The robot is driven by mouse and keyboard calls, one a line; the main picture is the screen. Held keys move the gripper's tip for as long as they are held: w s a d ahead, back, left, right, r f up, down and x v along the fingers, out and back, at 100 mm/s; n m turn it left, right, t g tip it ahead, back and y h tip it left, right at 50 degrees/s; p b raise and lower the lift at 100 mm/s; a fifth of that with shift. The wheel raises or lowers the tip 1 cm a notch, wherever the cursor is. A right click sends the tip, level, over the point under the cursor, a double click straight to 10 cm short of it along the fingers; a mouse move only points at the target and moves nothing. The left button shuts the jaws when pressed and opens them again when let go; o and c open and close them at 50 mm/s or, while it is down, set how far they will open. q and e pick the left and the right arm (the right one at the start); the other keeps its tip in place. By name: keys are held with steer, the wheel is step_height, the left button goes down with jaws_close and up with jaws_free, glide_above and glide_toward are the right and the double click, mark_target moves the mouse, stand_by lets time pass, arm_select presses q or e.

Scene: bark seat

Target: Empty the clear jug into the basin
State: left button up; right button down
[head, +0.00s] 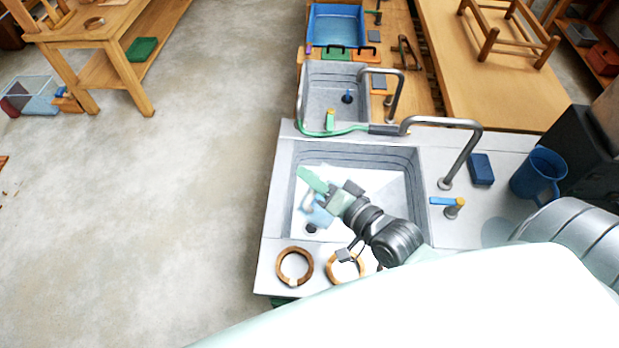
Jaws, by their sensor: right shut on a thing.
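The near basin (409,180) is a grey rectangular sink set in a pale counter, with a dark round drain in its floor. My right gripper (322,196) reaches over it from the lower right, with pale green fingers. It is shut on a pale blue, see-through vessel that looks like the clear jug (321,216), over the left part of the basin. The gripper hides much of the jug, so its tilt and contents are hard to tell. A bright white patch covers much of the basin floor. My left gripper is not in view.
A bent grey tap (466,150) arches behind the basin. A blue mug (538,172), a dark blue block (481,169) and a small blue-handled valve (452,205) stand to the right. Two wooden rings (294,250) lie along the front rim. Open floor lies left.

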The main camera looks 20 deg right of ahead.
steer(key=shift+w+d+r+m, duration=0.2)
steer(key=shift+d+r+m, duration=0.15)
steer(key=shift+r, duration=0.25)
steer(key=shift+r+y, duration=0.25)
steer(key=shift+y, duration=0.05)
steer(key=shift+d+m, duration=0.15)
steer(key=shift+m, duration=0.1)
